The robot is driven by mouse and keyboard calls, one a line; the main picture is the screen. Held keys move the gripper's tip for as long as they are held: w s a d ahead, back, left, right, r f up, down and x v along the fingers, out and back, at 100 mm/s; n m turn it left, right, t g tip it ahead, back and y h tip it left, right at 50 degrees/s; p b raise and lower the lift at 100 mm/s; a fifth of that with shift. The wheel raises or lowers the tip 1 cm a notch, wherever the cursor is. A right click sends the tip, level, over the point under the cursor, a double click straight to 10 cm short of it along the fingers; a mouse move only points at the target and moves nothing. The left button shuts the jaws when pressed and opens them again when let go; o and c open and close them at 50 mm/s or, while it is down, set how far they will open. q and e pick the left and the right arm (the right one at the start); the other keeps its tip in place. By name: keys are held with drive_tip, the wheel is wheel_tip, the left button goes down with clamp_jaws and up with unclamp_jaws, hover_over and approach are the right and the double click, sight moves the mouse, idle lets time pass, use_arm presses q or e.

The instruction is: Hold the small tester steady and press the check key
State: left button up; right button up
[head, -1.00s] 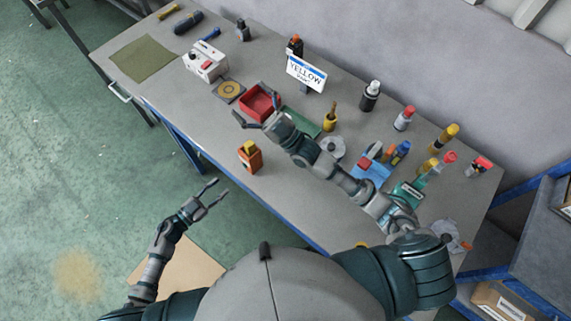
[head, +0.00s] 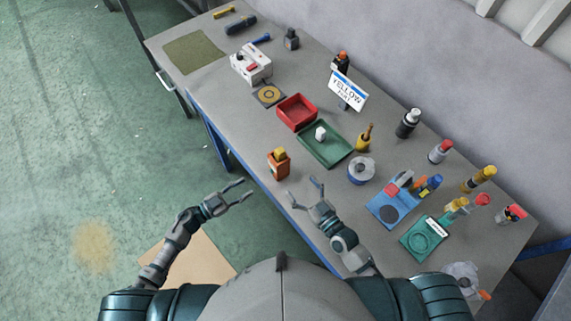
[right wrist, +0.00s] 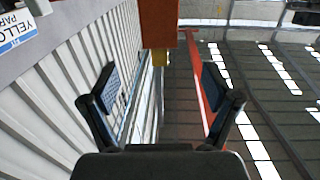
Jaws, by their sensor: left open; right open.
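A small orange box with a yellow top (head: 279,164), which I take for the tester, stands upright at the near edge of the bench. My right gripper (head: 302,188) is open and empty, just nearer to me and right of it, not touching. My left gripper (head: 248,189) is open and empty, left of it, beyond the bench edge above the floor. In the right wrist view the orange box (right wrist: 158,22) hangs upside down at the top centre, yellow part downward, between the open fingers (right wrist: 160,88) but beyond them. A check key cannot be made out for certain.
Behind the box are a red bin (head: 297,125), a green tray (head: 340,157) holding a white block, and a sign (head: 347,92) reading YELLOW PART. A white box with a red button (head: 238,68) stands further left. Bottles and fixtures crowd the right.

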sight(279, 165)
drive_tip(key=x, duration=1.3)
drive_tip(key=shift+w+a, duration=0.15)
drive_tip(key=shift+w, duration=0.05)
drive_tip(key=c, duration=1.4)
use_arm(q)
clamp_jaws()
idle(0.5)
